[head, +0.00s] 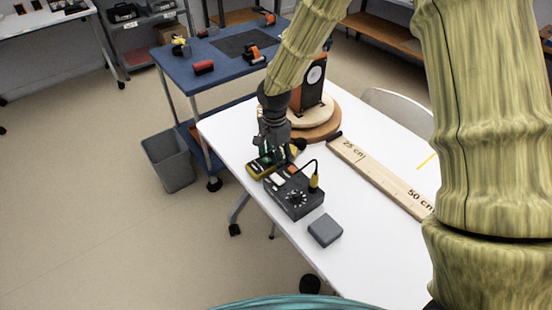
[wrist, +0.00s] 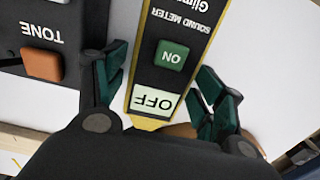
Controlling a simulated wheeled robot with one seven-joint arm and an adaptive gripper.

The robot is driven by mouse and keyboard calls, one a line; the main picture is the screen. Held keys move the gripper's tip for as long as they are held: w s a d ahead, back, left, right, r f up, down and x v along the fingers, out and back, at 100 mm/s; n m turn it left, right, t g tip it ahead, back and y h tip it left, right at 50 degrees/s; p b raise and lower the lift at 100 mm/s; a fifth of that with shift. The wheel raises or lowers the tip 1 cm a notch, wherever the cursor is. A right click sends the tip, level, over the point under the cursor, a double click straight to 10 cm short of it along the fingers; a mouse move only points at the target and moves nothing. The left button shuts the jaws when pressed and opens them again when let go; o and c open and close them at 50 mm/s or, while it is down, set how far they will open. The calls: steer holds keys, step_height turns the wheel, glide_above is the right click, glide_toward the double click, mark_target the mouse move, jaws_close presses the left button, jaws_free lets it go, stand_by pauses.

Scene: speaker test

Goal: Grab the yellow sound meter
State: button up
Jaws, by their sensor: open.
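The yellow sound meter (wrist: 177,58) has a black face with a green ON button and a pale OFF label. In the wrist view it lies between the two open fingers of my gripper (wrist: 160,85), with a gap on each side. In the head view the sound meter (head: 257,168) lies on the white table, partly hidden by my gripper (head: 272,150), which points down over it. Nothing is held. Whether the fingertips reach down beside the meter's body is hard to tell.
A dark tone box (head: 296,198) with a cable stands close beside the meter. A grey block (head: 325,230), a wooden ruler board (head: 375,175) and a speaker on a round wooden base (head: 318,125) share the white table (head: 365,255). A blue cart (head: 215,68) stands behind.

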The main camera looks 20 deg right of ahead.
steer(key=shift+c, duration=0.4)
steer(key=c, duration=0.9)
steer(key=shift+o, duration=0.2)
